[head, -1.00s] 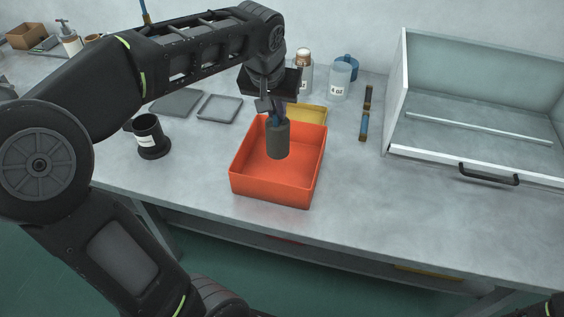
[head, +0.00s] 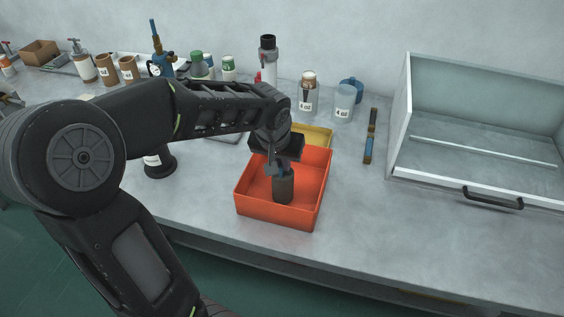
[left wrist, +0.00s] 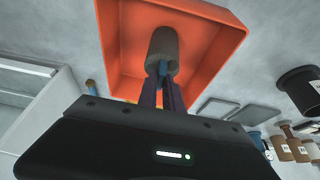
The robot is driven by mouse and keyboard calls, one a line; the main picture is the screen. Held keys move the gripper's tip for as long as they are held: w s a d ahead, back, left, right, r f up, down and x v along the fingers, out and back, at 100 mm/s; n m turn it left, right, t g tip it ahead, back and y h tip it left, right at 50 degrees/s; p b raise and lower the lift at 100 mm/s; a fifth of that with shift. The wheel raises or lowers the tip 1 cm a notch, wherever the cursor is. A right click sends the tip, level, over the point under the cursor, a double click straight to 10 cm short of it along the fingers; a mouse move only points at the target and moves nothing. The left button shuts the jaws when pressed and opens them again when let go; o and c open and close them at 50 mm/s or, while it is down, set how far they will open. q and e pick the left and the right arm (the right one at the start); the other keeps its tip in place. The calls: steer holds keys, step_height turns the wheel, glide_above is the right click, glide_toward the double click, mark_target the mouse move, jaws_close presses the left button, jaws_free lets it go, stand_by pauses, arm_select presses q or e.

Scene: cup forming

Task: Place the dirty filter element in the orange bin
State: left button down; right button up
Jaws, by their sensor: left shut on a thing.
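The dirty filter element (head: 284,187) is a dark grey cylinder, held upright inside the orange bin (head: 243,206). My left gripper (head: 279,168) is shut on its top end, with the arm reaching in from the left above the bin. In the left wrist view the filter element (left wrist: 162,50) hangs from the gripper fingers (left wrist: 163,86), with the orange bin (left wrist: 222,42) around it. I cannot tell whether the element touches the bin floor. My right gripper is not in view.
A yellow tray (head: 318,135) stands just behind the bin. A black cup-like holder (head: 160,163) is left of it, partly behind my arm. The front right bench is clear.

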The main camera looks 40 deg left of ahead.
arm_select(q)
steer(key=shift+f, duration=0.3)
steer(key=shift+f, duration=0.2)
steer(key=c, duration=1.5)
jaws_free()
steer(key=shift+r, duration=0.1)
